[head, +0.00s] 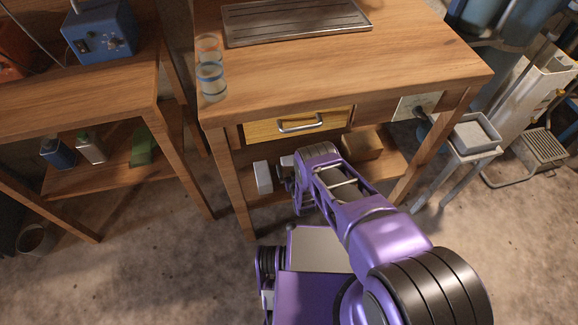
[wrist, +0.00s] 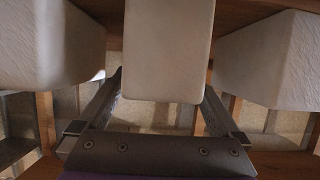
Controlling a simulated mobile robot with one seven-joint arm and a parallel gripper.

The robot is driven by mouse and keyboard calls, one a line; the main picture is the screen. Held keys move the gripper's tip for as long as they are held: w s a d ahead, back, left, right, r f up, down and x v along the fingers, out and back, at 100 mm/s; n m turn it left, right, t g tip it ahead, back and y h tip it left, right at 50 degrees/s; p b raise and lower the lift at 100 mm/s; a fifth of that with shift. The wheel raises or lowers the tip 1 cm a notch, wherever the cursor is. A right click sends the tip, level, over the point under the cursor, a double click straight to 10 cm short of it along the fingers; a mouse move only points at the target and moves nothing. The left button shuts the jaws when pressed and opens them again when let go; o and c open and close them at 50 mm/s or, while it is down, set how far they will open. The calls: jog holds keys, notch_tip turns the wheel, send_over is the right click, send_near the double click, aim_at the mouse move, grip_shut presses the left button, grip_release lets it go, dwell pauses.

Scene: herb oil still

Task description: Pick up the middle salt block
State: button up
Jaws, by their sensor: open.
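Three white salt blocks stand in a row in the wrist view: a left one (wrist: 52,42), the middle one (wrist: 168,45) and a right one (wrist: 272,62). The middle block fills the top centre, with my gripper's (wrist: 163,92) two fingers apart, one to each side of its lower end. I cannot tell whether either finger touches it. In the head view one white block (head: 262,177) shows on the lower shelf of the wooden bench, just left of my gripper (head: 287,170). My arm hides the other blocks there.
The wooden bench top (head: 400,70) is above the shelf, with a drawer (head: 297,126) just over my gripper. A tan box (head: 361,143) is on the shelf to the right. The bench's front left leg (head: 232,180) is close by. The side blocks leave limited room beside the fingers.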

jog(key=shift+c, duration=0.3)
grip_shut()
jog(key=shift+w+r, duration=0.15)
dwell(0.3)
